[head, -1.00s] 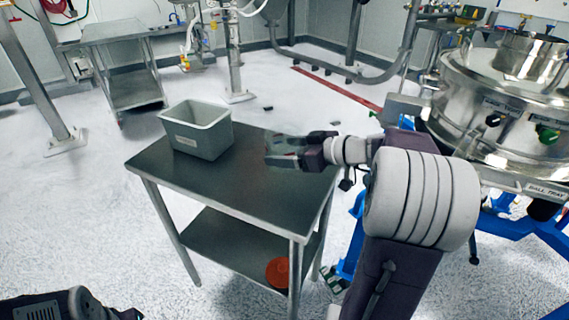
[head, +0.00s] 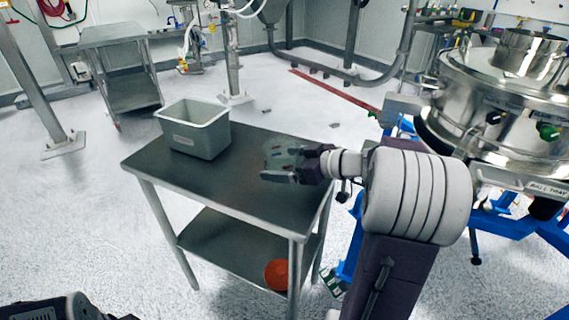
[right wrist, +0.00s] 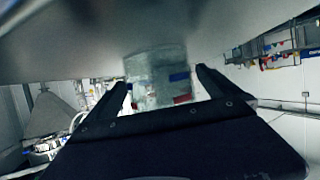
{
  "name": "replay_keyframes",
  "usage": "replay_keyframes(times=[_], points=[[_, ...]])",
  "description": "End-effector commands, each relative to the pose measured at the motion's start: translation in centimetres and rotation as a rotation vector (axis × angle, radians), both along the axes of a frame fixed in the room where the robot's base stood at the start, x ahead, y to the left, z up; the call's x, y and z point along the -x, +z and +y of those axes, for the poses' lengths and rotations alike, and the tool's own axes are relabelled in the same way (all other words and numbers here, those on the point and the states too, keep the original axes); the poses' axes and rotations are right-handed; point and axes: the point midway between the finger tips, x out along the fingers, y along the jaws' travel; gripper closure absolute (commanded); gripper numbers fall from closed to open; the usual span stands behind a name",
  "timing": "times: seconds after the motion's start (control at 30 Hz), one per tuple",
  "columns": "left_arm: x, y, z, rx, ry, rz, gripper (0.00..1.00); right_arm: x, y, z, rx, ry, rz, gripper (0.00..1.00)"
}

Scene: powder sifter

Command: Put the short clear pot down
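The short clear pot (head: 279,154) is between the fingers of my right gripper (head: 288,164), over the right part of the dark table top (head: 240,188). It is see-through, with small blue and red patches in the right wrist view (right wrist: 158,80). There the fingers of my right gripper (right wrist: 165,82) stand on both sides of the pot, and the gripper looks shut on it. The pot is close to the table surface; whether it touches is unclear. My left arm is at the bottom left edge; its gripper (head: 128,317) is mostly cut off.
A grey bin (head: 193,140) stands on the table's far left part. An orange-red round thing (head: 277,274) is on the lower shelf (head: 225,245). A big steel sifter (head: 500,100) on a blue frame stands at the right. The table's middle and front are bare.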

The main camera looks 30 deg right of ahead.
Motion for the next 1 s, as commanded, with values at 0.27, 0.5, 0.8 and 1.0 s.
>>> replay_keyframes(times=[0.27, 0.5, 0.8, 1.0], points=[[0.0, 0.9, 0.0, 0.0, 0.0, 0.0, 0.64, 0.0, 0.6, 0.0, -0.002, 0.0, 0.002, 0.0], [0.0, 1.5, 0.0, 0.0, 0.0, 0.0, 0.64, 3.6, 2.3, -2.1, 0.003, -0.007, -0.001, 0.0], [0.0, 2.2, 0.0, 0.0, 0.0, 0.0, 0.64, 8.8, 4.7, -4.7, 0.001, -0.004, 0.001, 0.0], [0.0, 2.2, 0.0, 0.0, 0.0, 0.0, 0.64, 9.9, 5.0, -5.2, 0.0, 0.0, 0.001, 0.0]])
